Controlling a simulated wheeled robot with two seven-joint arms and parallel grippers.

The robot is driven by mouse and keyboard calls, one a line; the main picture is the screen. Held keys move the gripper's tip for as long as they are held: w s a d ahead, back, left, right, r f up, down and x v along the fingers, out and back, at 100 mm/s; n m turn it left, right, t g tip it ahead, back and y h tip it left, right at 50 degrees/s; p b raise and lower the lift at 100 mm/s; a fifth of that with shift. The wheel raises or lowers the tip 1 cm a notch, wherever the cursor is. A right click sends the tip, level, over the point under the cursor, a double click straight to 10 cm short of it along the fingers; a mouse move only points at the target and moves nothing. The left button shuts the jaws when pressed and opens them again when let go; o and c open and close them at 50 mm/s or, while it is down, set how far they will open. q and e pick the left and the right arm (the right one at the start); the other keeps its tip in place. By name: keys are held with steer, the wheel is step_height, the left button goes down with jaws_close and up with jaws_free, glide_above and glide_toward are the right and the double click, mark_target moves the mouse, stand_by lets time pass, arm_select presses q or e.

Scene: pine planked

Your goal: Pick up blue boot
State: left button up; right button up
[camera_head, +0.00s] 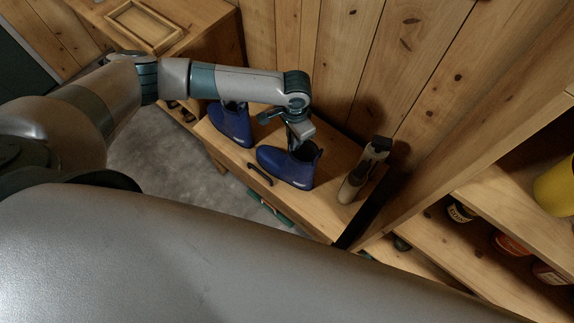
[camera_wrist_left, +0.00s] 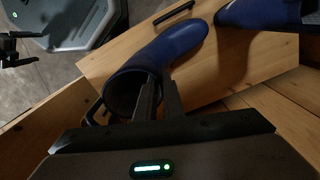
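Two blue boots stand on a low wooden cabinet. The nearer boot (camera_head: 287,168) is below my left gripper (camera_head: 299,141) in the head view. The other boot (camera_head: 232,122) stands to its left, partly behind my arm. In the left wrist view, the fingers of my left gripper (camera_wrist_left: 160,82) overlap the open top of the nearer boot (camera_wrist_left: 172,45). They are close together with a narrow gap. Whether they pinch the rim is hidden. The other boot (camera_wrist_left: 262,12) is at the top right. A dark two-pronged shape at the left edge looks like my right gripper (camera_wrist_left: 24,48), prongs apart.
A beige and dark bottle-like object (camera_head: 362,172) stands on the cabinet right of the boots. A plank wall rises behind. Shelves with jars (camera_head: 512,243) and a yellow container (camera_head: 556,187) are at the right.

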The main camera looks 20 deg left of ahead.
arm_select(q)
jaws_close()
arm_select(e)
steer(key=shift+a, duration=0.35)
steer(key=shift+s+d, duration=0.1)
steer(key=shift+d, duration=0.25)
arm_select(q)
steer(key=shift+r, duration=0.2)
arm_select(e)
steer(key=shift+a, duration=0.1)
stand_by(0.4)
arm_select(q)
steer(key=shift+r, duration=0.25)
step_height(320, 180, up, 9)
steer(key=shift+r+b, duration=0.1)
steer(key=shift+b, duration=0.6)
arm_select(e)
steer(key=w+a+t, duration=0.1)
steer(key=w+a, duration=0.1)
steer(key=w, duration=0.3)
steer(key=shift+w+a, duration=0.15)
steer(key=shift+w, duration=0.15)
steer(key=shift+s, duration=0.3)
